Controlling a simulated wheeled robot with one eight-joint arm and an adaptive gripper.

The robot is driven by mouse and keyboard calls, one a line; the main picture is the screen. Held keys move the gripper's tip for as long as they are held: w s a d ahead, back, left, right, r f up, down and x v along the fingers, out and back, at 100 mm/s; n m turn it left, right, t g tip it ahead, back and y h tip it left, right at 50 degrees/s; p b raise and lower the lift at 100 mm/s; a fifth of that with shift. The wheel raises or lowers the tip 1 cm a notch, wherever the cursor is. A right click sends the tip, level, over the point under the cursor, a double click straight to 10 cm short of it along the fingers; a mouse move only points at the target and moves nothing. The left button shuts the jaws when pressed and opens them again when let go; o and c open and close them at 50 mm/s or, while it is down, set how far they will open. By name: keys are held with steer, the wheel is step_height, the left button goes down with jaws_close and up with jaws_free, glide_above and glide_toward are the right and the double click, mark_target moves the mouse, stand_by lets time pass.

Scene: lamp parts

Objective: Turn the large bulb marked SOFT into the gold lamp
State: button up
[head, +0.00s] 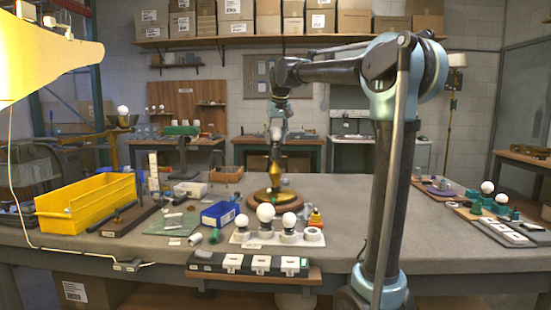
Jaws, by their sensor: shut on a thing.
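The gold lamp (275,166) stands upright on a round wooden base near the table's far middle. My gripper (277,142) points down just above the lamp, shut on a small pale thing that looks like a bulb. The fingers mostly hide it, and I cannot tell whether it touches the lamp's socket. A white rack (262,242) in front of the lamp holds a large round white bulb (265,212), another white bulb (289,219) and a smaller bulb (241,220). A ring holder (313,234) at its right end is empty. No SOFT marking is readable.
A yellow bin (88,208) and a blue bin (219,213) stand left of the rack. A yellow lamp shade (40,55) looms at upper left. The grey table (420,240) is mostly clear on the right.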

steer(key=m+h, duration=0.1)
steer(key=m, duration=0.3)
steer(key=shift+a, duration=0.15)
steer(key=shift+f+m+h, duration=0.1)
steer(key=shift+m+h, duration=0.6)
steer(key=shift+m, duration=0.7)
steer(key=m, duration=0.2)
steer(key=m+h, duration=0.1)
steer(key=shift+w+a+m+g, duration=0.1)
steer(key=shift+a+m+g, duration=0.05)
steer(key=shift+m+g, duration=0.2)
steer(key=shift+m+g+h, duration=0.35)
steer(key=shift+m+h, duration=0.25)
steer(key=shift+m, duration=1.05)
steer(key=m+g, duration=0.1)
steer(key=m, duration=0.2)
steer(key=m+g+h, duration=0.1)
steer(key=m, duration=0.2)
steer(key=shift+w+a+f+m, duration=0.1)
steer(key=shift+w+m, duration=0.1)
steer(key=shift+m, duration=0.2)
